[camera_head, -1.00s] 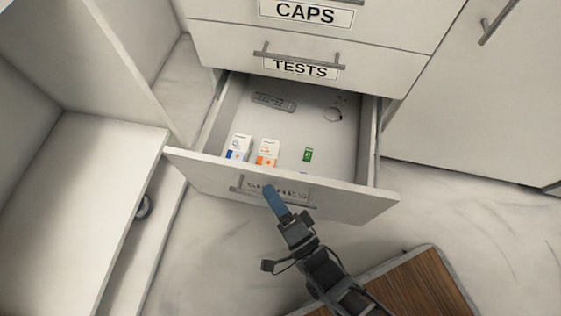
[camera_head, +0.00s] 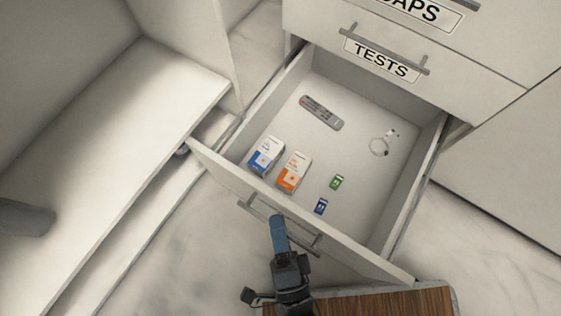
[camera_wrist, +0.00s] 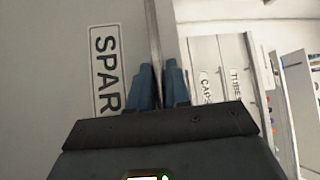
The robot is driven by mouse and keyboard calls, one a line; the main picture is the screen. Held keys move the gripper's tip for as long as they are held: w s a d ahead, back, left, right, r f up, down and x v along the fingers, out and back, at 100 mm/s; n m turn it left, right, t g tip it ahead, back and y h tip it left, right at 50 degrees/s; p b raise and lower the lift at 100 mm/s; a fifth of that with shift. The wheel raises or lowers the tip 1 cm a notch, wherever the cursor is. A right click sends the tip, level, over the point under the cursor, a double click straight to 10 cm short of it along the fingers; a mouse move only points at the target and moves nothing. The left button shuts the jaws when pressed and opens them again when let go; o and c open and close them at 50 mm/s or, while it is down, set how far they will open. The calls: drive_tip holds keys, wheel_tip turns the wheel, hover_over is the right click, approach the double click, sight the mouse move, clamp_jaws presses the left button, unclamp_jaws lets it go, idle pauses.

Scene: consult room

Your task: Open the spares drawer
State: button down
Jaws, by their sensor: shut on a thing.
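The spares drawer (camera_head: 347,243) is pulled well out, with its inside open to view from above. Its front label, reading "SPAR", shows in the wrist view (camera_wrist: 106,70); the rest of the word is hidden behind my gripper. The bar handle (camera_head: 250,205) runs along the drawer front. My gripper (camera_head: 279,222) is shut on this handle, and its blue fingers (camera_wrist: 161,80) straddle the bar in the wrist view. In the drawer lie a grey remote (camera_head: 321,113), a blue-and-white box (camera_head: 265,156), an orange-and-white box (camera_head: 293,172), a green item (camera_head: 337,182), a blue item (camera_head: 320,206) and a white cable (camera_head: 379,147).
The shut tests drawer (camera_head: 375,65) is right above, with its own bar handle. An open white shelf unit (camera_head: 120,110) stands at the left. A wooden-topped surface (camera_head: 380,303) lies close below the drawer's near right corner.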

drive_tip(key=c, duration=1.2)
unclamp_jaws()
drive_tip(key=p+v, duration=0.1)
drive_tip(key=v, duration=0.6)
drive_tip(key=shift+s, duration=0.4)
drive_tip(key=shift+s+f, duration=0.1)
